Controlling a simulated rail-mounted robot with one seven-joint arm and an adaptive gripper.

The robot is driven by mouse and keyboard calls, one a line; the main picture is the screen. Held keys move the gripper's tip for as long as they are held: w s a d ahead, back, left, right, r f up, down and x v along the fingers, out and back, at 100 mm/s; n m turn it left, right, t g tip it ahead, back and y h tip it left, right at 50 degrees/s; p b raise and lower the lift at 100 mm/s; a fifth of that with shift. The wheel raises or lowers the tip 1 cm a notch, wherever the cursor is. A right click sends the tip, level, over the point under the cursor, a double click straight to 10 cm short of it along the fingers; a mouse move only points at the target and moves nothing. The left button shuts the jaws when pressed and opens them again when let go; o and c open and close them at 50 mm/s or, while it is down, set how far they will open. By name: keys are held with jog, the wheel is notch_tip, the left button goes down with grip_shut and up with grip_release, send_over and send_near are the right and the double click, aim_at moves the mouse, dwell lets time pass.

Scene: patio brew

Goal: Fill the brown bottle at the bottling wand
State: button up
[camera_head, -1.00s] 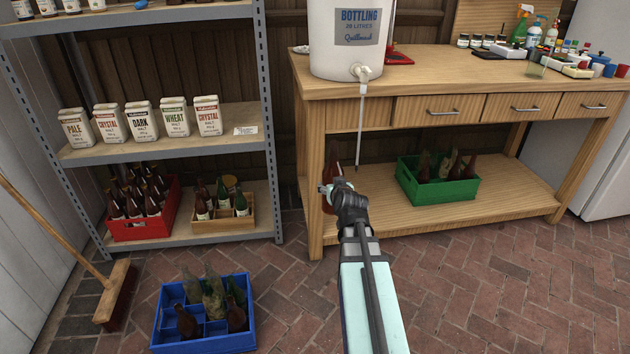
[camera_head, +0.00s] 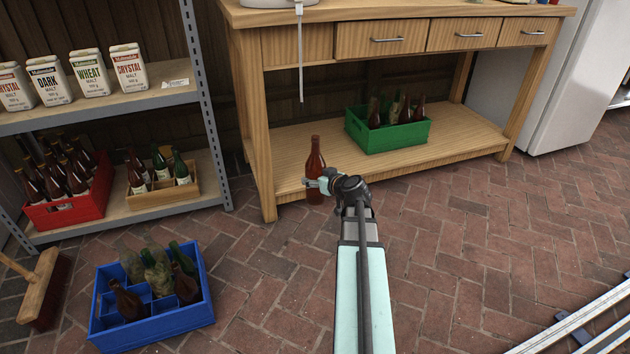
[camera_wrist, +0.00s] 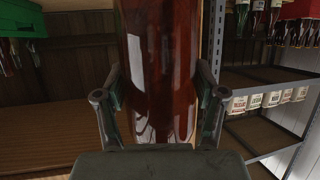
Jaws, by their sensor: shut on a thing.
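My gripper (camera_head: 320,184) is shut on the brown bottle (camera_head: 316,158), holding it upright around its lower body. In the wrist view the brown bottle (camera_wrist: 160,70) fills the middle, with a finger at each side. The bottling wand (camera_head: 300,62) is a thin pale tube hanging in front of the workbench. In the head view the bottle's mouth shows below and slightly right of the wand's lower end, with a visible gap. How they line up in depth I cannot tell. Only the bottom of the white bottling bucket (camera_head: 265,4) shows at the top edge.
The workbench (camera_head: 282,45) has a lower shelf with a green crate (camera_head: 392,138) of bottles. A metal rack (camera_head: 205,100) holds malt bags and bottle crates at left. A blue crate (camera_head: 160,322) of bottles and a broom (camera_head: 45,290) are on the brick floor.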

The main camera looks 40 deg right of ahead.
aim_at(301, 65)
jog(key=shift+w+r, duration=0.15)
jog(key=shift+w, duration=0.1)
jog(key=w+d+p, duration=0.4)
jog(key=w+p, duration=0.2)
jog(key=w, duration=0.5)
jog(key=shift+w+d, duration=0.25)
jog(key=shift+w, duration=0.1)
jog(key=shift+r, duration=0.15)
dwell(0.5)
jog(key=shift+r+p, duration=1.3)
jog(key=shift+r, duration=1.55)
jog(key=shift+r+p, duration=4.35)
jog(key=shift+r, duration=5.8)
